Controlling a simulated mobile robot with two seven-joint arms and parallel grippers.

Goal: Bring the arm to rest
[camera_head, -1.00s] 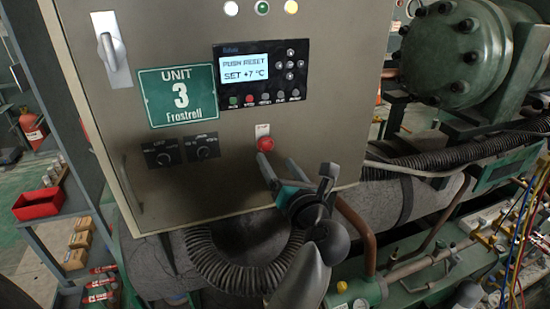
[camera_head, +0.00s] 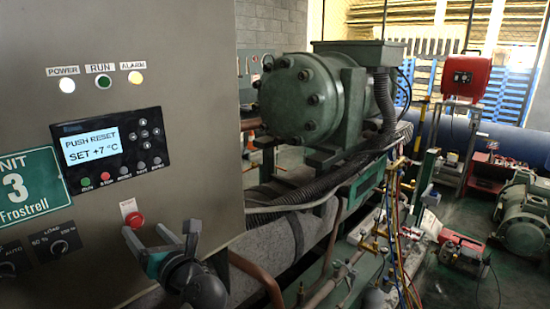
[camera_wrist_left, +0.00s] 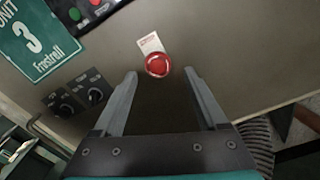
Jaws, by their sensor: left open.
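My left gripper (camera_head: 146,232) is open and empty in front of the grey control cabinet (camera_head: 205,120). In the left wrist view its two fingers (camera_wrist_left: 160,74) point at the cabinet face, with the red push button (camera_wrist_left: 158,65) showing between and just beyond the tips. In the head view the red button (camera_head: 134,219) sits just above the left fingertip. I cannot tell whether a finger touches the cabinet, but the button's front is uncovered. The display (camera_head: 92,146) reads "PUSH RESET, SET +7 °C". My right gripper is not in view.
Right of the cabinet stand a green compressor (camera_head: 300,98), a black corrugated hose (camera_head: 290,207) and pipes. Coloured hoses (camera_head: 395,215) hang near the middle.

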